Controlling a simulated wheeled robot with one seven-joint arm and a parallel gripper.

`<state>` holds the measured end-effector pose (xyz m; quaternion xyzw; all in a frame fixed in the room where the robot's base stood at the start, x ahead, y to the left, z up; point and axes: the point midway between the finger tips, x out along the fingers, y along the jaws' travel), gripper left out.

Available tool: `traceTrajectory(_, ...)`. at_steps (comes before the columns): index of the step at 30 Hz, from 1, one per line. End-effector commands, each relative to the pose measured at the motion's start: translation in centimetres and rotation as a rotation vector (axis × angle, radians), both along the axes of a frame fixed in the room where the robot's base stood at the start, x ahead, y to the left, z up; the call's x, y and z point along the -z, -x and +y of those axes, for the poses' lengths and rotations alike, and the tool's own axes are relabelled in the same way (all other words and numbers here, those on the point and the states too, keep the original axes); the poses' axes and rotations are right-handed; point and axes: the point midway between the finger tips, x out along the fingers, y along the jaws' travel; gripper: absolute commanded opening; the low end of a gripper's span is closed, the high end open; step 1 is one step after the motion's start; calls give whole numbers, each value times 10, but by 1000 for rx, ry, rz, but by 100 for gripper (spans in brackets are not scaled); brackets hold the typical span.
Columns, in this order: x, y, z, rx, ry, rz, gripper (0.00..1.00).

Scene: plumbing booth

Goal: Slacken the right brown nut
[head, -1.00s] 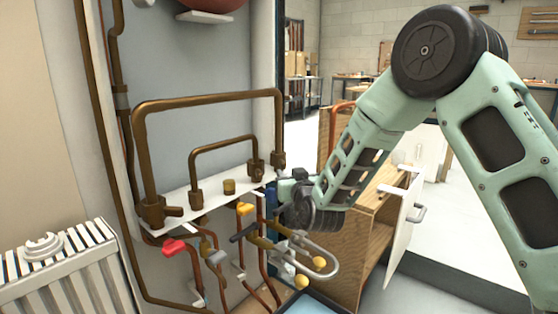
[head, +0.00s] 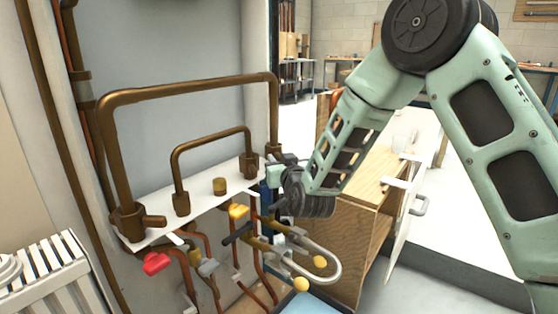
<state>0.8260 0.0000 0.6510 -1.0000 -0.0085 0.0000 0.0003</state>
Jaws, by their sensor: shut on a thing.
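A large brown pipe arch and a smaller one stand on a white shelf (head: 210,206) against the grey wall panel. The right brown nut (head: 273,150) is at the foot of the large arch's right leg, at the shelf's far right end. My gripper (head: 274,170) is at this nut, reaching in from the right, and is shut on it. The gripper's wrist hides the fingertips in part. Other brown nuts sit at the large arch's left foot (head: 128,222) and at the small arch's left (head: 181,203) and right (head: 249,166) feet.
Below the shelf are a red-handled valve (head: 157,263), a yellow-handled valve (head: 238,211), a grey U-shaped pipe (head: 325,258) and yellow knobs (head: 301,284). A white radiator (head: 50,275) is at lower left.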

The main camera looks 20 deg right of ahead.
Motion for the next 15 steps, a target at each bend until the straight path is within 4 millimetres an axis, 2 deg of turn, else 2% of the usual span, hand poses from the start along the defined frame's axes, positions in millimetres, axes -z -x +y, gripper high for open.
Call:
traceTrajectory(8, 0, 0, -1, -15, 1, -1, 4)
traceTrajectory(15, 0, -1, -8, -109, 2, -1, 4)
